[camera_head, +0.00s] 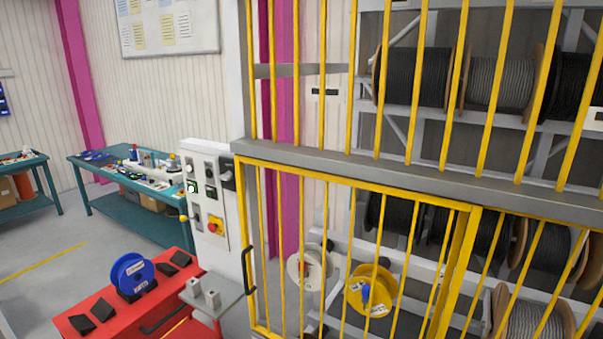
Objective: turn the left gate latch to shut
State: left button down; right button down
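The yellow barred gate (355,180) stands to the right of a white control post. A long black handle (247,270) runs upright on the gate's left edge. A small dark fitting (228,176) sits at the post's upper right, close to the gate's top left corner; I cannot tell whether it is the latch, or which way it is turned. Neither of my grippers shows in this view.
The white control post (208,160) carries a red and yellow rotary switch (215,225). A red cart (95,310) with a blue reel (132,275) and a grey shelf (215,292) stands front left. Cable reels (415,76) fill racks behind the bars. Open floor lies left.

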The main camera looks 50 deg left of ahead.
aim_at(228, 176)
jog(key=u, duration=2.15)
